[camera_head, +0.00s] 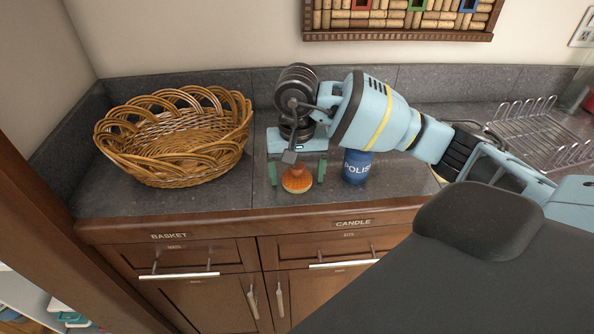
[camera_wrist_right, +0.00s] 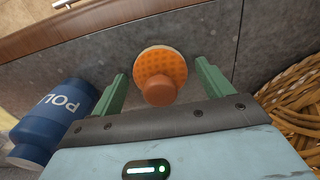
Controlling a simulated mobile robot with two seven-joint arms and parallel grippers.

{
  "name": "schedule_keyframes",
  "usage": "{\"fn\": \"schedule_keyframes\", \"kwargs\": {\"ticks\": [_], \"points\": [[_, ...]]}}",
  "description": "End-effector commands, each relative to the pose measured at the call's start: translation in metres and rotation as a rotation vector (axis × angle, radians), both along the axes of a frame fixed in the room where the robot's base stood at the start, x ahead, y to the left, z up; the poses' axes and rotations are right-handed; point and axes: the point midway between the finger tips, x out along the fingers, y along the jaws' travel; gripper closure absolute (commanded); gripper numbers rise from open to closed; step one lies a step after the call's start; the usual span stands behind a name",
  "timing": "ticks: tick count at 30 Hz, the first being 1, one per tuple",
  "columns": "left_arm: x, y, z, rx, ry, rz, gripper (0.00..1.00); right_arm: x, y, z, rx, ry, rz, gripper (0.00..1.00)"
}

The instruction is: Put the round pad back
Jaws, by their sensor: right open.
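The round pad (camera_head: 297,180) is orange with a paler rim and a brown knob on top. It sits on the grey counter close to its front edge, and it also shows in the right wrist view (camera_wrist_right: 174,64). My right gripper (camera_head: 297,181) is above it with its green fingers spread. In the wrist view one finger is on each side of the pad, with a visible gap on both sides. The blue polish can (camera_head: 357,168) stands on the counter just right of the right gripper. My left gripper is not in view.
A wicker basket (camera_head: 180,145) stands on the counter to the left. A wire dish rack (camera_head: 535,135) is at the right. A cork board (camera_head: 400,18) hangs on the wall behind. Below are drawers labelled basket (camera_head: 180,258) and candle (camera_head: 345,247). The counter between basket and pad is clear.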

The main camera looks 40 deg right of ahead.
Motion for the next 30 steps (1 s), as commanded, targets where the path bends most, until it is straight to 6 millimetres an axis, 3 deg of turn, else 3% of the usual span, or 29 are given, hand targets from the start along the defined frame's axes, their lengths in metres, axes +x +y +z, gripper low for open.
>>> {"fn": "schedule_keyframes", "kwargs": {"ticks": [8, 24, 30], "points": [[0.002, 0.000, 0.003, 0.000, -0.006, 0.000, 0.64, 0.001, 0.000, 0.011, 0.001, -0.004, 0.000, 0.21], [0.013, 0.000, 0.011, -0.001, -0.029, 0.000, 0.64, 0.001, 0.000, 0.109, -0.001, -0.005, 0.000, 0.21], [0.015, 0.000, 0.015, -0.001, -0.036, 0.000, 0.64, 0.000, 0.000, 0.123, 0.000, -0.001, -0.001, 0.21]]}}
